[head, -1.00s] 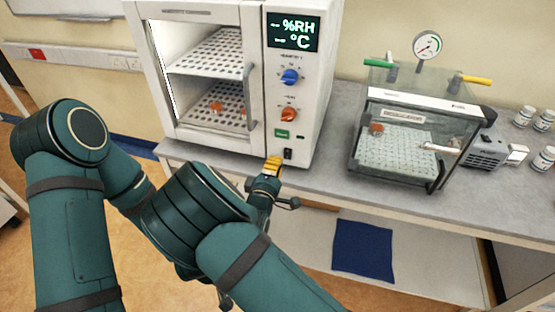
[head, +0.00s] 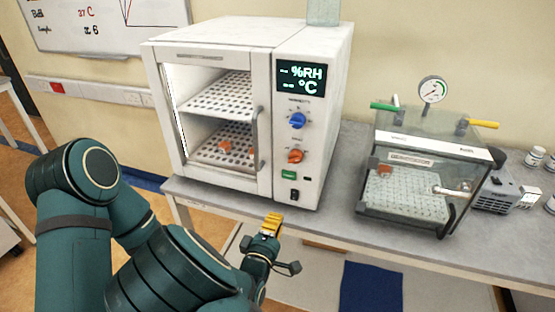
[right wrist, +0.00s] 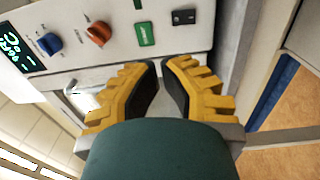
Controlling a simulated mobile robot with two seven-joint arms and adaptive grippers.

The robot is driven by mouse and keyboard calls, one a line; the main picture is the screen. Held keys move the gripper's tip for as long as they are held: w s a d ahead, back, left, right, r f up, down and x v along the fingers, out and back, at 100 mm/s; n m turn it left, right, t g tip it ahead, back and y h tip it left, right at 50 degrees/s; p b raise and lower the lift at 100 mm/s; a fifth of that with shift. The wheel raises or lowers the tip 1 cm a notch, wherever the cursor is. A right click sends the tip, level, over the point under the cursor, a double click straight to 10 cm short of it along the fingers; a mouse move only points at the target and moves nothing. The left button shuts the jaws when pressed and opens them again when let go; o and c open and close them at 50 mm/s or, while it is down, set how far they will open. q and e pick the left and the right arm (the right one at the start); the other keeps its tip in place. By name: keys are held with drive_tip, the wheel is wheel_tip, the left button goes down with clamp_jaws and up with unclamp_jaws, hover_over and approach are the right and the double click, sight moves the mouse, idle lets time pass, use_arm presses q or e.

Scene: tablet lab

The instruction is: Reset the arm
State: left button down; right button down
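My right gripper (head: 271,222) has ridged yellow fingers and is in front of the bench edge, below the white climate chamber (head: 225,40). In the right wrist view the two fingers (right wrist: 160,68) lean towards each other with a narrow gap between their tips and nothing held. The chamber's control panel with a blue knob (head: 297,121), an orange knob (head: 295,156) and a green button (head: 288,175) is beyond the fingertips. Teal arm links of mine fill the lower left of the head view. My left gripper is not in view.
A clear vacuum box (head: 410,192) with a gauge (head: 432,90) stands right of the chamber on the grey bench (head: 335,205). Orange items lie inside both. Small bottles (head: 535,157) are at the far right. A blue mat (head: 370,288) lies on the lower shelf.

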drive_tip(key=s+d+f+m+g+y+b, duration=0.1)
drive_tip(key=s+d+f+m+g+y, duration=0.1)
drive_tip(key=d+f+m+g, duration=0.45)
drive_tip(key=s+d+f+m+g+y, duration=0.1)
drive_tip(key=s+d+f+g, duration=0.15)
drive_tip(key=f, duration=0.75)
drive_tip(key=s+d+f+m+g+y, duration=0.1)
drive_tip(key=s+f+m+g+y, duration=0.1)
drive_tip(key=s, duration=0.5)
drive_tip(key=s+d+f+m+g+y+b, duration=0.1)
drive_tip(key=s+m+g+y, duration=0.3)
drive_tip(key=s+m, duration=0.2)
drive_tip(key=shift+s+d+f+m+y, duration=0.2)
drive_tip(key=shift+s+f+m+y, duration=0.15)
drive_tip(key=shift+s, duration=0.2)
